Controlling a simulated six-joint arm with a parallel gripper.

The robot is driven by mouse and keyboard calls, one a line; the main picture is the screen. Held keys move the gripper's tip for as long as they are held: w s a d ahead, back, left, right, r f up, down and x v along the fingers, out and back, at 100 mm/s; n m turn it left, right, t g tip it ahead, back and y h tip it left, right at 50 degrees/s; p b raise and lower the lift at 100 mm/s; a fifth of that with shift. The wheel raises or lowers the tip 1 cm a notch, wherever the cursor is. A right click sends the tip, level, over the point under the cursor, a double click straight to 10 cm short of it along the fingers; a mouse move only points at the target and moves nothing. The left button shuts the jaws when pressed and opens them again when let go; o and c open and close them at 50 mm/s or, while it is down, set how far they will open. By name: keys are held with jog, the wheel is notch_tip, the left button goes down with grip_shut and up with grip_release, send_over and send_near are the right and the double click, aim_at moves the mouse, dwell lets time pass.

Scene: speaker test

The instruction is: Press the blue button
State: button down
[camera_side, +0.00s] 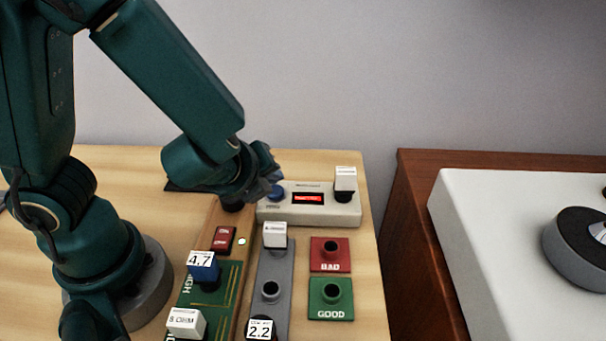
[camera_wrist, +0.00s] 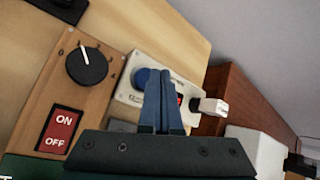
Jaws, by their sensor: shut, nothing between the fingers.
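The blue button (camera_side: 276,192) sits on the left end of a white meter box with a small red display (camera_side: 308,198). In the wrist view the blue button (camera_wrist: 147,79) shows just left of my fingertips, partly hidden by them. My gripper (camera_side: 272,172) is shut and empty, with its fingers close above the button in the side view. In the wrist view the closed fingers of my gripper (camera_wrist: 162,78) overlap the box. I cannot tell whether the fingertips touch the button.
A white-topped plug (camera_side: 345,180) stands on the box's right end. A red ON/OFF switch (camera_side: 222,239) and a black dial (camera_wrist: 87,66) are on a wooden panel. A grey strip (camera_side: 271,312) with labelled blocks, a red BAD pad (camera_side: 330,265) and a green GOOD pad (camera_side: 331,312) lie in front.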

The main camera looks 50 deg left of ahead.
aim_at(273, 194)
jog(key=shift+r, duration=0.1)
jog(key=shift+r, duration=2.45)
jog(key=s+a+r+n+g, duration=0.1)
jog(key=s+a+r+n, duration=0.4)
jog(key=n, duration=0.6)
jog(key=s+d+n+g+h, duration=0.1)
jog(key=s+d+n+h, duration=0.3)
jog(key=n, duration=0.6)
jog(key=shift+s+d+f+n+g, duration=0.3)
jog(key=shift+s+d+f, duration=0.05)
jog(key=shift+s+d, duration=0.55)
